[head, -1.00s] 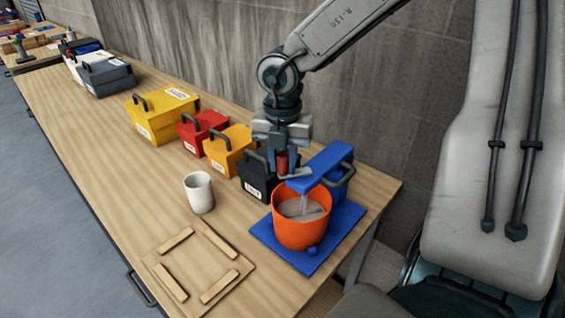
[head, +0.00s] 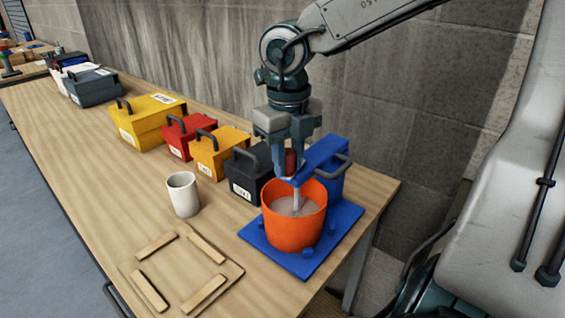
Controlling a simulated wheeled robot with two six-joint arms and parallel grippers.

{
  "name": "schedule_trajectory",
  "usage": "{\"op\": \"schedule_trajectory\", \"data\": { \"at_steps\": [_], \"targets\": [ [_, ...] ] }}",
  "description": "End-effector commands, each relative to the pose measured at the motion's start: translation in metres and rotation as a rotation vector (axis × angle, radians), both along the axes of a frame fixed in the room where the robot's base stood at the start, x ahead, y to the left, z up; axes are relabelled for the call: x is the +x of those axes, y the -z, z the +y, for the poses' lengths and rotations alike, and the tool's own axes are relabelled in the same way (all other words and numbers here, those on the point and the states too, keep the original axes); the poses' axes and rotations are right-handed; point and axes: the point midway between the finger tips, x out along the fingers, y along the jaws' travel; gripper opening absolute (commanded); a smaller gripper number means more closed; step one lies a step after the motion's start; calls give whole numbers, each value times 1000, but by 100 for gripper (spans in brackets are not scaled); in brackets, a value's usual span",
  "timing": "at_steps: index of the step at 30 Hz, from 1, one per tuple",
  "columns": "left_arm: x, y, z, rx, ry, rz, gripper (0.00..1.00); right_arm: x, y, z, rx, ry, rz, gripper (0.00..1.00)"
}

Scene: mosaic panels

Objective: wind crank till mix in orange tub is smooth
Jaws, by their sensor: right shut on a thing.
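The orange tub (head: 293,232) stands on a blue base plate (head: 258,240) near the table's right end. Grey mix (head: 297,206) shows inside it, with a pale stirring shaft (head: 295,198) reaching down into it. I cannot tell how smooth the mix is. A blue mixer arm (head: 322,155) reaches over the tub from a blue block behind it. My right gripper (head: 290,165) points down above the tub's back rim, shut on the red crank handle (head: 291,162), which is partly hidden by the fingers. My left gripper is not in view.
A white cup (head: 183,194) stands left of the tub. A wooden frame (head: 181,268) lies at the table's front. Black (head: 250,172), yellow (head: 216,155), red (head: 189,136) and larger yellow (head: 147,122) boxes line the wall side. Bare tabletop lies at left.

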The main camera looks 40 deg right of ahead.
Motion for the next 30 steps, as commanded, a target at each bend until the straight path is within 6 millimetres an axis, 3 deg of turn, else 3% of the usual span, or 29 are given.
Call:
{"op": "schedule_trajectory", "data": {
  "at_steps": [9,28,29,30],
  "targets": [
    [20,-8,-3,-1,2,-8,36,-7,0,-3,0,-149,-2,2],
    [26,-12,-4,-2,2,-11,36,-9,0,-5,-1,-193,-1,2],
    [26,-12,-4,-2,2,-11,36,-9,0,-5,-1,-193,-1,31],
    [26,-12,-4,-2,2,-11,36,-9,0,-5,-1,-192,-1,39]
  ]
}}
